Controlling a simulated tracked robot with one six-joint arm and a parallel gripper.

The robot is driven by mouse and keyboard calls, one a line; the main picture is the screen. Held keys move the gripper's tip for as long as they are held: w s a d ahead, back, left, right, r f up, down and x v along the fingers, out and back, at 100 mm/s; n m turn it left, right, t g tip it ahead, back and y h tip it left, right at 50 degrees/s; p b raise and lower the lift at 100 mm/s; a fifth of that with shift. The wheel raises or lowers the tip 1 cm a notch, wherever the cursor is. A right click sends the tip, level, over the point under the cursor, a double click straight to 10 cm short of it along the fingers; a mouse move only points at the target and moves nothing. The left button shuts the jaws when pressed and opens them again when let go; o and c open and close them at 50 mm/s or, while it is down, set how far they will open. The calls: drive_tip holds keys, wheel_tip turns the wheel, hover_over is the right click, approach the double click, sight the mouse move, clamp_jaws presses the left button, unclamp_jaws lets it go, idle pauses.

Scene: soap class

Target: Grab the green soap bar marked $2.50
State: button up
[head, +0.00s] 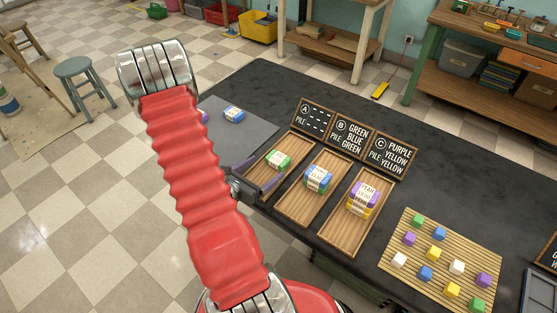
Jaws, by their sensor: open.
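A green soap bar (279,161) with a pale label lies on the left wooden tray (297,146), below sign A (313,117). Its label is too small to read, so I cannot tell whether it says $2.50. My gripper (270,171) is open, its two dark fingers pointing right toward the green bar, close to its lower left. I cannot tell whether they touch it or reach around it. My red arm hides part of the table to the left.
A blue-topped soap pile (318,178) stands on the middle tray, and a purple-and-yellow pile (363,197) on the right tray. A blue bar (233,114) and a partly hidden purple bar (205,116) lie on the grey mat (240,135). Coloured cubes cover a slatted mat (408,266).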

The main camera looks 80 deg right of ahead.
sight(277, 160)
drive_tip(key=shift+x, duration=0.9)
drive_tip(key=shift+x, duration=2.6)
drive_tip(key=shift+d+r, duration=0.1)
drive_tip(key=shift+r, duration=0.1)
drive_tip(key=shift+c, duration=0.5)
drive_tip(key=c, duration=1.1)
drive_tip(key=shift+c, duration=0.2)
wheel_tip(277, 160, up, 10)
